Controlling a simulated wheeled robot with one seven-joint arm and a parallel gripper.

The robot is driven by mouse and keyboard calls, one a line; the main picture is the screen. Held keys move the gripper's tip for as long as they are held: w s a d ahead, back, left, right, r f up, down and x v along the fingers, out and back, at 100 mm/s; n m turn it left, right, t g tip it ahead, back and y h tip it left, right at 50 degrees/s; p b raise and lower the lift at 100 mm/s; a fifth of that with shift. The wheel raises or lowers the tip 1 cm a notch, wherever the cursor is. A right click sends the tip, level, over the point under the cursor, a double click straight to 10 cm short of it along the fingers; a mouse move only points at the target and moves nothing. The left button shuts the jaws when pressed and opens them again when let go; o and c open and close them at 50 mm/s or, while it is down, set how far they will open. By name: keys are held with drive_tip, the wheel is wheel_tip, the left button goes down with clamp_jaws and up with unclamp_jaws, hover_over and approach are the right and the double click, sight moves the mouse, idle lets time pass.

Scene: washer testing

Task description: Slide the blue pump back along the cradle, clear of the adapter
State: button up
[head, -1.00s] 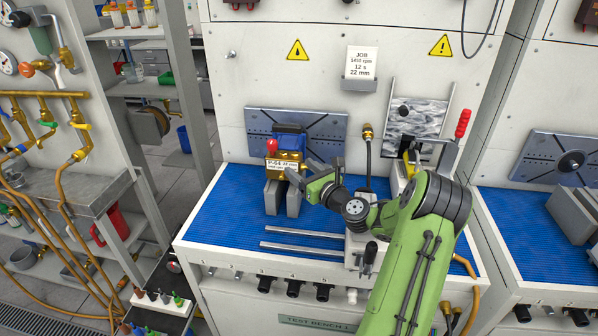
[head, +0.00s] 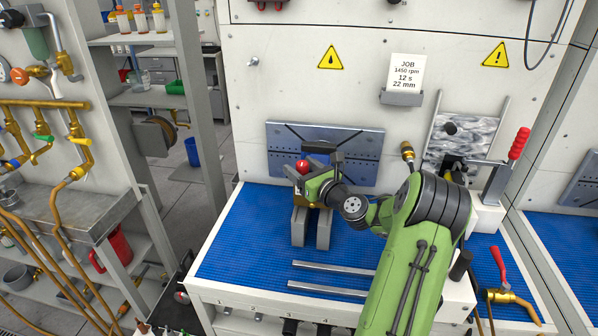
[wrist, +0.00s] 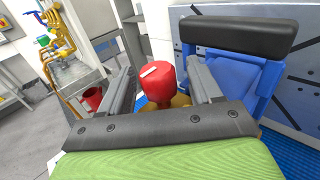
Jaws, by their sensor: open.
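The blue pump (wrist: 248,75) shows at right in the wrist view, with a black bar (wrist: 235,37) across its top. A red knob (wrist: 157,88) stands on a brass-coloured part beside the blue body. In the head view the pump is mostly hidden behind my gripper (head: 303,175); its red knob (head: 302,166) shows. It sits above the grey cradle (head: 299,230). In the wrist view my gripper (wrist: 160,68) is open, a finger on each side of the red knob. I cannot tell whether the fingers touch it. The adapter is not distinguishable; the pump-to-adapter contact is hidden.
A grey mounting plate (head: 358,160) is on the wall behind the pump. Two metal rails (head: 325,279) lie on the blue mat (head: 240,250) in front. A red-handled clamp (head: 518,145) and a hose with a brass end (head: 407,152) stand at right. The mat left of the cradle is clear.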

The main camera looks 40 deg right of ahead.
drive_tip(key=shift+s+r, duration=0.1)
drive_tip(key=shift+s, duration=0.1)
drive_tip(key=shift+c, duration=0.2)
drive_tip(key=shift+w, duration=0.1)
clamp_jaws()
idle(1.0)
